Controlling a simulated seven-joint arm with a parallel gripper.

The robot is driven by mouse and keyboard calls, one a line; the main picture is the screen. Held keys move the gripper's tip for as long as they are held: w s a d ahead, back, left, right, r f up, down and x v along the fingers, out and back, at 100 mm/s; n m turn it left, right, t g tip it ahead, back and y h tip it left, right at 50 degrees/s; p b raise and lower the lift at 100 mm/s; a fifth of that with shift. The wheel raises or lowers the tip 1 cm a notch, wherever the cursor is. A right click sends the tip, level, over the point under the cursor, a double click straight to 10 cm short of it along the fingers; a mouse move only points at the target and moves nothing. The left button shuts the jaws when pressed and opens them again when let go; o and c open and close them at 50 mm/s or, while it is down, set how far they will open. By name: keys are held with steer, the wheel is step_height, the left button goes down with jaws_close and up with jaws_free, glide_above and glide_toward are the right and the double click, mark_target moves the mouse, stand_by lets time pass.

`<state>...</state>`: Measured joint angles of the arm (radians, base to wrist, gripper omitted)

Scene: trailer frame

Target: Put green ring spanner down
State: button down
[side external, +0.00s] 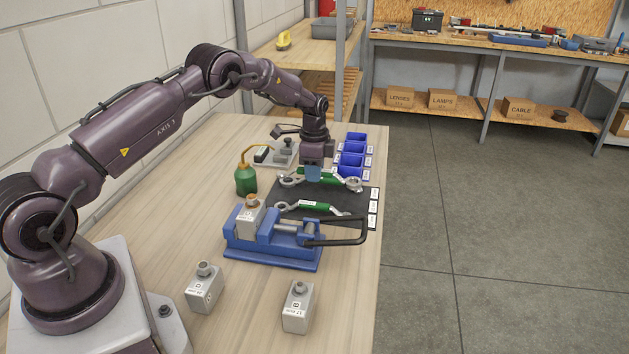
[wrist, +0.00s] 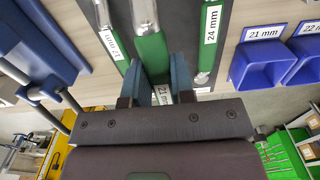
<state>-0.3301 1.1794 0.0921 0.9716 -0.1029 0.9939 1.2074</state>
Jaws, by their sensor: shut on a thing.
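My gripper (side external: 313,174) is shut on a green ring spanner (side external: 325,177), low over the far part of the black mat (side external: 262,207). In the wrist view the fingers of my gripper (wrist: 158,88) close on its green handle (wrist: 150,55) from both sides. Its handle label is partly hidden between the fingers. I cannot tell whether it touches the mat. A second green spanner (side external: 312,206) lies on the near part of the mat. In the wrist view a spanner labelled 24 mm (wrist: 210,35) lies to the right and one labelled 17 mm (wrist: 111,42) to the left.
Blue bins (side external: 350,160) stand behind the mat; the wrist view shows one labelled 21 mm (wrist: 262,65). A blue vise (side external: 275,245) stands in front of the mat. A green oil can (side external: 246,180) is to the left. Two grey blocks (side external: 205,288) (side external: 298,308) stand nearest the camera.

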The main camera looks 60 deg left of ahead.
steer(key=shift+f, duration=1.55)
steer(key=shift+f, duration=0.3)
steer(key=shift+f, duration=0.35)
steer(key=c, duration=1)
jaws_free()
steer(key=shift+o, duration=0.2)
